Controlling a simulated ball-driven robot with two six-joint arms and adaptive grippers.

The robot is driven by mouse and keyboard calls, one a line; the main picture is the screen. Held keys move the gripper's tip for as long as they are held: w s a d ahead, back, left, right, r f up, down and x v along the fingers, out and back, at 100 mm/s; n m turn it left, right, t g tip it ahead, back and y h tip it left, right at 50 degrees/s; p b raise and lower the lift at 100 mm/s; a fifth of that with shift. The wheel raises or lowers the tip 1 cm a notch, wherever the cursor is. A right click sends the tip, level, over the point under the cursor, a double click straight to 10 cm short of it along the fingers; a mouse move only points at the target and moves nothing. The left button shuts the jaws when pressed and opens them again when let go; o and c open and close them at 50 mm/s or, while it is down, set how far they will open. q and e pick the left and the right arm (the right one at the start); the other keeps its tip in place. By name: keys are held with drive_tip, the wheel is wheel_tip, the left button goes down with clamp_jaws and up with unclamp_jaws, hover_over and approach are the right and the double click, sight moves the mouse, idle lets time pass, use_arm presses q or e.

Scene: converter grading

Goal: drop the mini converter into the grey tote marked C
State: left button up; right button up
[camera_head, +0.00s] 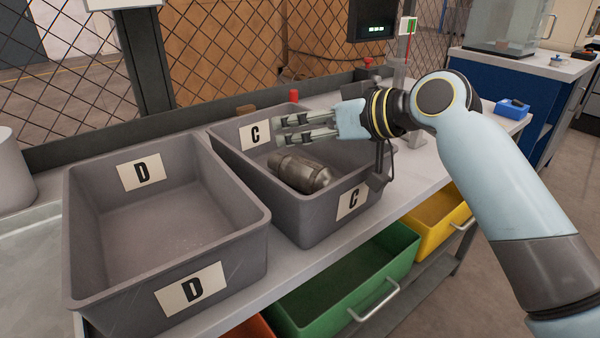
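The mini converter (301,172), a dull metal canister with a narrower neck, shows within the opening of the grey tote marked C (290,218). My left gripper is not in view.
A grey tote marked D (255,235) stands empty to the left on the bench. Green (345,285) and yellow (437,215) bins sit below the bench edge. A wire mesh fence (225,50) runs behind. A small blue box (512,108) is at the right.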

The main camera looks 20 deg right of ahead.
drive_tip(key=shift+f, duration=0.15)
drive_tip(key=shift+s+d, duration=0.15)
drive_tip(key=v, duration=1.1)
drive_tip(key=shift+s+d+r, duration=0.15)
drive_tip(key=shift+s+r, duration=0.05)
drive_tip(key=shift+r, duration=0.1)
